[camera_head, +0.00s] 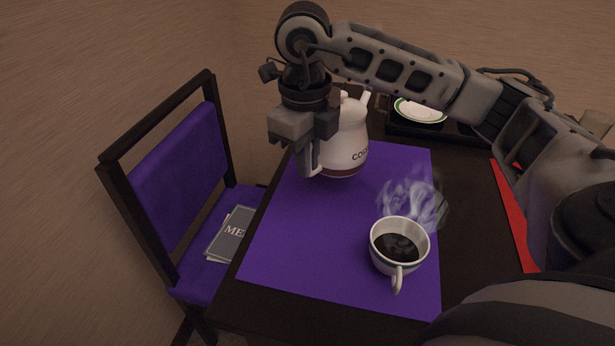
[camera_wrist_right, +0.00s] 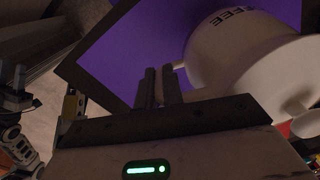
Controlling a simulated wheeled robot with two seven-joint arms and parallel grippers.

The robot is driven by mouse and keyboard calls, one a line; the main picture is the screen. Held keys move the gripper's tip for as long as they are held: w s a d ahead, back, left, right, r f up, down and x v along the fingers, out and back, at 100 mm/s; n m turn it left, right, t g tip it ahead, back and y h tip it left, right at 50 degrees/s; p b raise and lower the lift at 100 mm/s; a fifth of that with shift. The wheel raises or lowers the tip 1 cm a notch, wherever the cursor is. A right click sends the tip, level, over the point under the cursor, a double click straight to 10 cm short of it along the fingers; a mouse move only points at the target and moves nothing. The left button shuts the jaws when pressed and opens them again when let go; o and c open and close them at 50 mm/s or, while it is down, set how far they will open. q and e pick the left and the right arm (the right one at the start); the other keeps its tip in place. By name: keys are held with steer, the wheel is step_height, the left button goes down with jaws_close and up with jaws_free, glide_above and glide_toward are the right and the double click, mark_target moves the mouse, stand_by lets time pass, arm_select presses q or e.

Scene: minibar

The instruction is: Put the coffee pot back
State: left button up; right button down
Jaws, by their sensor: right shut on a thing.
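The white coffee pot (camera_head: 346,146) has dark lettering and a dark red band at its base. It appears upright over the far part of the purple mat (camera_head: 300,230). I cannot tell whether its base touches the mat. My right gripper (camera_head: 309,168) is at the pot's left side in the head view, shut on the pot, and hides part of it. The right wrist view shows its fingers (camera_wrist_right: 158,88) close together beside the white pot (camera_wrist_right: 235,60). The grip point on the pot is hard to make out.
A steaming cup of coffee (camera_head: 398,245) stands on the near right of the mat. A green-rimmed white plate (camera_head: 420,110) sits on a dark tray (camera_head: 400,127) at the back. A purple chair (camera_head: 183,175) with menus (camera_head: 231,234) on its seat stands left. A red strip (camera_head: 515,220) lies at right.

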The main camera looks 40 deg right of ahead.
steer(key=shift+w+d+f, duration=0.2)
steer(key=shift+w+f, duration=0.15)
steer(key=shift+f, duration=0.6)
steer(key=shift+w+d+f, duration=0.25)
steer(key=shift+w+f, duration=0.05)
steer(key=shift+f, duration=0.6)
steer(key=shift+w+d+f, duration=0.2)
steer(key=shift+w+f, duration=0.15)
steer(key=shift+f, duration=0.6)
steer(key=shift+f+b, duration=0.2)
steer(key=shift+b, duration=0.15)
steer(key=c, duration=1.5)
jaws_free()
steer(key=shift+s, duration=0.1)
steer(key=shift+r, duration=0.1)
steer(key=r, duration=0.4)
steer(key=r+p, duration=0.1)
steer(key=r, duration=0.3)
steer(key=r+p, duration=0.1)
steer(key=r, duration=0.3)
steer(key=shift+a+r, duration=0.1)
steer(key=shift+a, duration=0.15)
steer(key=shift+s, duration=0.1)
